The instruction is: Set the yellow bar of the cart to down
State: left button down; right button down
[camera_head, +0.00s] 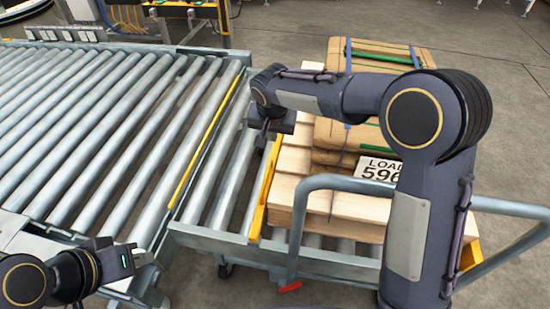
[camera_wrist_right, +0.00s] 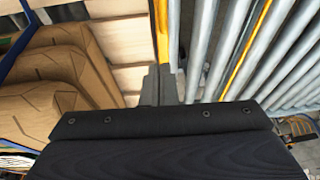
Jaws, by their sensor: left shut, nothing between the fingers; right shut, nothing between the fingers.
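The cart (camera_head: 210,237) is a grey roller frame joined to the end of the roller conveyor. Its yellow bar (camera_head: 263,195) runs lengthwise along the left side of the wooden pallet load and appears to stand above the rollers. My right gripper (camera_head: 263,138) is shut and empty over the far end of the bar. In the right wrist view the closed fingers (camera_wrist_right: 160,84) point along the yellow bar (camera_wrist_right: 162,32), very near or touching it; I cannot tell which. My left gripper (camera_head: 140,258) is shut and empty at the lower left, beside the conveyor.
A pallet (camera_head: 290,190) carries strapped brown sacks (camera_head: 385,55) and a load sign (camera_head: 378,168). A grey handrail (camera_head: 335,182) with a red-tipped part rises at the cart's near side. The conveyor (camera_head: 90,120) fills the left, with a yellow strip (camera_head: 205,140) on its edge.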

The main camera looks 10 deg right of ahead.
send_near(271, 162)
jog(key=x, duration=0.5)
jog(key=shift+d, duration=0.1)
jog(key=shift+w+f, duration=0.2)
jog(key=shift+f, duration=0.5)
